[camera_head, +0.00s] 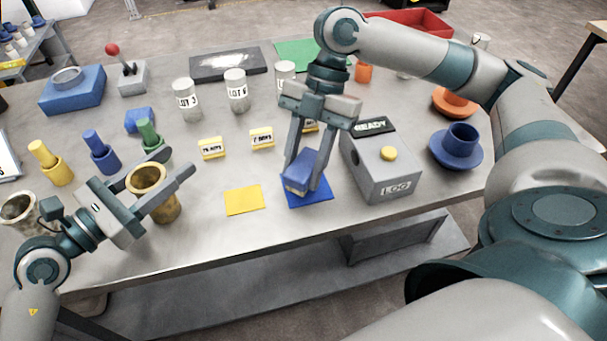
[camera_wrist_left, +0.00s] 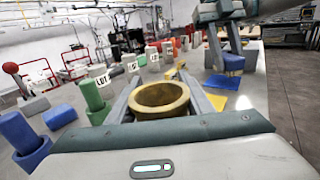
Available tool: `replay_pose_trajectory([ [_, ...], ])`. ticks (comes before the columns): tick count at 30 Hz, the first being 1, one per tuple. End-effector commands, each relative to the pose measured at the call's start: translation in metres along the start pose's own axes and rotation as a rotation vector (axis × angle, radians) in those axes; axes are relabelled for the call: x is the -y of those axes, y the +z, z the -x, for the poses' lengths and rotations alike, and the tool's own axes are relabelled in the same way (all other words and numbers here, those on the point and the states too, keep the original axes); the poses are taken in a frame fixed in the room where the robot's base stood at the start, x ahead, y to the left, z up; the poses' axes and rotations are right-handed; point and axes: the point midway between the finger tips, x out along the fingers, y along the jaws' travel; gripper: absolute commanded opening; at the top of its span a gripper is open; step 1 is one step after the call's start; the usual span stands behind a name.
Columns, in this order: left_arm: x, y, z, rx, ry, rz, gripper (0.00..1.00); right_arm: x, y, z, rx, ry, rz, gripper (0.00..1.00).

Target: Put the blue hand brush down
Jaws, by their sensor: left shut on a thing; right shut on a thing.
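The blue hand brush (camera_head: 304,168) is held between the fingers of my right gripper (camera_head: 305,182), with its pale bristles low. It is over a blue mat (camera_head: 312,202) near the front of the table. It also shows in the left wrist view (camera_wrist_left: 233,62), seemingly a little above the blue mat (camera_wrist_left: 224,82). I cannot tell for sure whether the bristles touch. My left gripper (camera_head: 176,164) is shut on a brass cup (camera_head: 160,207) at the front left. The cup's rim shows between the fingers in the left wrist view (camera_wrist_left: 160,96).
A yellow mat (camera_head: 244,200) lies left of the blue mat. A grey box (camera_head: 382,172) marked LOG with a yellow button stands close to the right. Small yellow signs (camera_head: 212,148) and white lot jars (camera_head: 187,100) stand behind. A blue cup on a saucer (camera_head: 456,147) is far right.

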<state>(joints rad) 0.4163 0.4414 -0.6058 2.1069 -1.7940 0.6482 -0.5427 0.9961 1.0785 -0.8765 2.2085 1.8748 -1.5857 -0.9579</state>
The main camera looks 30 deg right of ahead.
Motion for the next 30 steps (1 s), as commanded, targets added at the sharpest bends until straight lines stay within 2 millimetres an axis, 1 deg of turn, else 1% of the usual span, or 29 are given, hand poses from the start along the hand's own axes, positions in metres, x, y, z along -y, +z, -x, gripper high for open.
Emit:
replay_pose_trajectory([
  [3, 0.000, 0.000, 0.000, 0.000, 0.000, 0.000, 0.24, 0.001, 0.007, -0.013, -0.001, -0.002, -0.003, 0.00],
  [7, 0.000, 0.000, 0.000, 0.000, 0.000, 0.000, 0.24, 0.001, 0.013, -0.024, 0.000, -0.002, -0.002, 0.00],
  [20, 0.000, 0.000, 0.000, 0.000, 0.000, 0.000, 0.24, 0.000, 0.015, -0.027, 0.000, -0.001, -0.001, 0.00],
  [21, 0.000, 0.000, 0.000, 0.000, 0.000, 0.000, 0.24, 0.000, 0.015, -0.027, 0.000, 0.000, -0.001, 0.42],
  [22, 0.000, 0.000, 0.000, 0.000, 0.000, 0.000, 0.24, 0.000, 0.015, -0.027, 0.000, 0.000, -0.001, 0.49],
  [23, 0.000, 0.000, 0.000, 0.000, 0.000, 0.000, 0.24, 0.000, 0.015, -0.027, 0.000, 0.000, 0.000, 0.53],
  [30, 0.000, 0.000, 0.000, 0.000, 0.000, 0.000, 0.24, 0.000, 0.015, -0.027, 0.000, 0.000, 0.000, 0.53],
])
